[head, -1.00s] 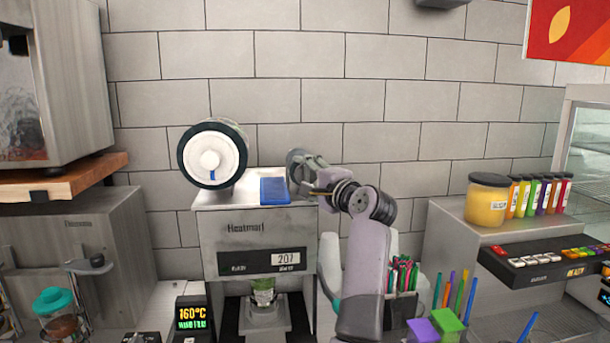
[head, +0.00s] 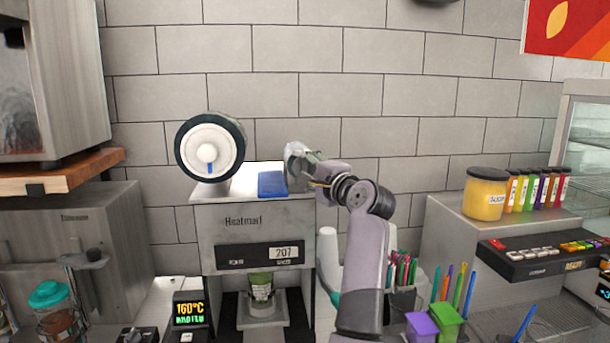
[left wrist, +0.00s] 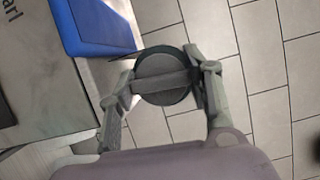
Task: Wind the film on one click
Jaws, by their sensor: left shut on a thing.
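The cup sealer (head: 225,222), a steel box marked "Heatmarl", stands in the middle of the head view; its display reads 207. A film roll (head: 190,160) with a white hub and a blue mark at the bottom sits at its upper left. My left gripper (head: 292,160) is at the sealer's upper right, beside a blue block (head: 272,184) on top. In the left wrist view, my left gripper (left wrist: 163,73) has its fingers on either side of a dark round knob (left wrist: 165,93) with a raised bar, shut on it. The knob is hidden in the head view. My right gripper is out of view.
A green-labelled cup (head: 261,286) stands under the sealer's head. A temperature display (head: 190,310) is in front at the left. Pens, purple and green boxes (head: 447,318) and a yellow jar (head: 486,196) are to the right. The tiled wall is close behind.

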